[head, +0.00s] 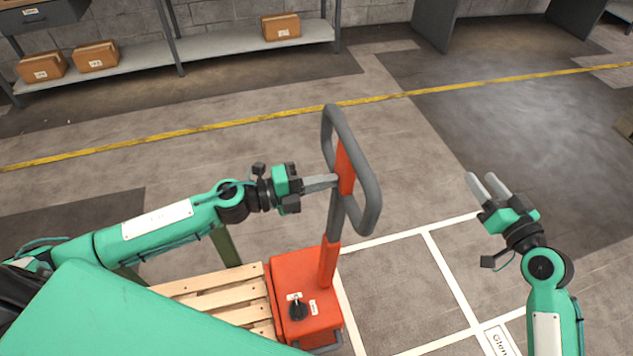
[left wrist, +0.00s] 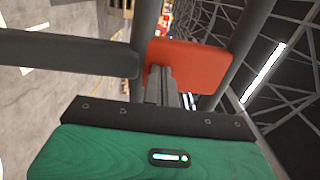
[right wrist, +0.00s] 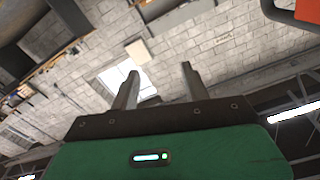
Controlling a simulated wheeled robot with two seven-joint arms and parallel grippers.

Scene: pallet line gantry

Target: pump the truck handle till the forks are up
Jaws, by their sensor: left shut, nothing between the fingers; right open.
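The truck handle (head: 371,185) is a grey loop with a red centre plate (head: 345,166), standing upright on a red shaft above the red pump body (head: 303,290). My left gripper (head: 335,180) is shut and empty, its fingertips at the red plate inside the loop; whether they touch it I cannot tell. In the left wrist view the closed fingers (left wrist: 160,75) lie in front of the red plate (left wrist: 198,62), with grey bars beside them. My right gripper (head: 482,187) is open and empty, right of the handle and clear of it; its fingers show in the right wrist view (right wrist: 158,78). The forks are hidden.
A wooden pallet (head: 228,297) lies left of the pump body, partly behind my green body. A black knob (head: 298,311) sits on the pump body. White floor lines (head: 448,265) and a yellow line (head: 240,122) cross the floor. Shelves with cartons (head: 281,26) stand at the back.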

